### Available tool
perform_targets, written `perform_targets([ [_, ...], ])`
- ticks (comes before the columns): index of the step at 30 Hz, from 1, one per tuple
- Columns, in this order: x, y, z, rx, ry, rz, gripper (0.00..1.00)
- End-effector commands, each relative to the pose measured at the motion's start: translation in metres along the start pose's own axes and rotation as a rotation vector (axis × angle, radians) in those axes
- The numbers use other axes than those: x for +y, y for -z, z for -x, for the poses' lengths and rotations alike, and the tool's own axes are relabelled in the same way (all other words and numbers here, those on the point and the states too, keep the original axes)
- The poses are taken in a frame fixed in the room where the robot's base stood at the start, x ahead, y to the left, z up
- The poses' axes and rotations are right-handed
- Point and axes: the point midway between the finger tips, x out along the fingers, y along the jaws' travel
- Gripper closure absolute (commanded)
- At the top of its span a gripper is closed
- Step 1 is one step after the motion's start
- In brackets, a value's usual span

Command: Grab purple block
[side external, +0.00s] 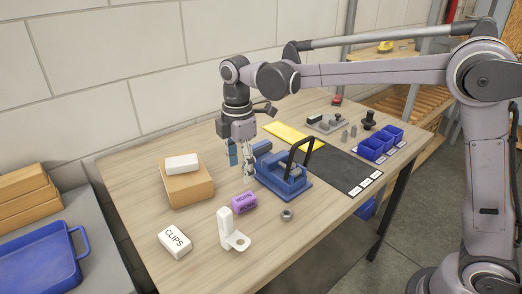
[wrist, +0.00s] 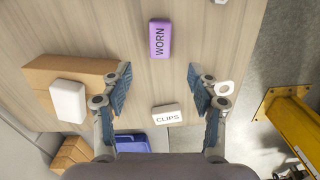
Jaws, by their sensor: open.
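The purple block (side external: 244,203), labelled in dark letters, lies on the wooden table in front of the blue fixture. In the wrist view the purple block (wrist: 160,38) reads "WORN" and lies at top centre, beyond the fingertips. My gripper (side external: 240,166) hangs above the table, behind the block in the side view, between the cardboard box and the blue fixture. In the wrist view my gripper (wrist: 159,82) has its blue-padded fingers wide apart with nothing between the tips. The block is apart from both fingers.
A white L-bracket (side external: 232,236), a CLIPS box (side external: 174,242) and a nut (side external: 287,215) lie near the block. A cardboard box (side external: 188,187) carries a white block (side external: 182,163). The blue fixture (side external: 283,184) has a tall black handle. Blue bins (side external: 371,148) stand farther right.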

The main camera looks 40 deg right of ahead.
Motion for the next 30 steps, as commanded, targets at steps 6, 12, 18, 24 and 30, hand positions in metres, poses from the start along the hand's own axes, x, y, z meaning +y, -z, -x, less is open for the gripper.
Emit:
perform_targets([
  [6,0.001,0.000,-0.024,0.000,-0.001,-0.002,0.40],
  [12,0.001,0.000,-0.051,0.001,-0.001,-0.003,0.40],
  [18,0.000,-0.001,-0.062,0.001,-0.001,-0.003,0.40],
  [24,0.000,-0.004,-0.086,0.001,-0.001,-0.004,0.40],
  [30,0.000,-0.004,-0.108,0.001,-0.001,-0.003,0.40],
])
